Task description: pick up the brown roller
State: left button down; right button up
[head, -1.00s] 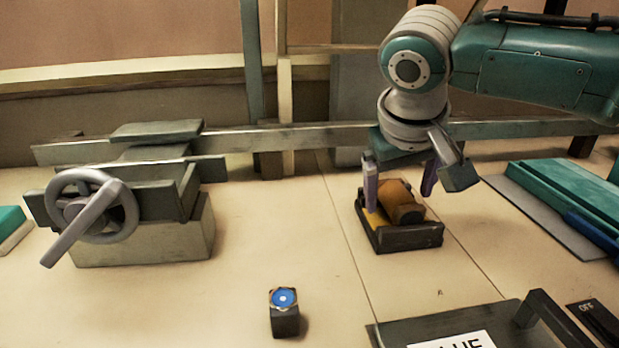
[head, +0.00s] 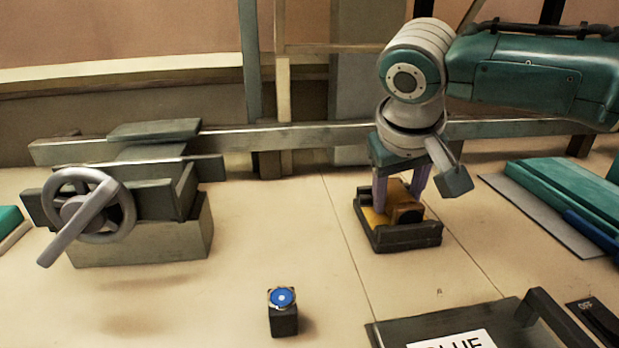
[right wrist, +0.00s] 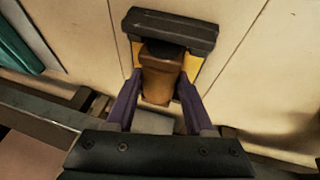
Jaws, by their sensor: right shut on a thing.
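The brown roller (head: 396,192) sits in a small dark tray (head: 405,238) with a yellow inside, right of the middle in the head view. It also shows in the right wrist view (right wrist: 160,78), between the fingers. My right gripper (head: 400,200) comes down over the tray from above, its purple fingers on either side of the roller. It is shut on the roller, which is still at the tray. In the right wrist view the fingers (right wrist: 156,88) flank the roller's body. My left gripper is not in view.
A grey vise-like device with a handwheel (head: 90,205) stands at the left. A small block with a blue top (head: 283,310) stands front centre. A dark labelled tray (head: 460,330) is at the front right, and green pads (head: 565,185) lie at the right. The table between is clear.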

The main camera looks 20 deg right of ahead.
grip_shut()
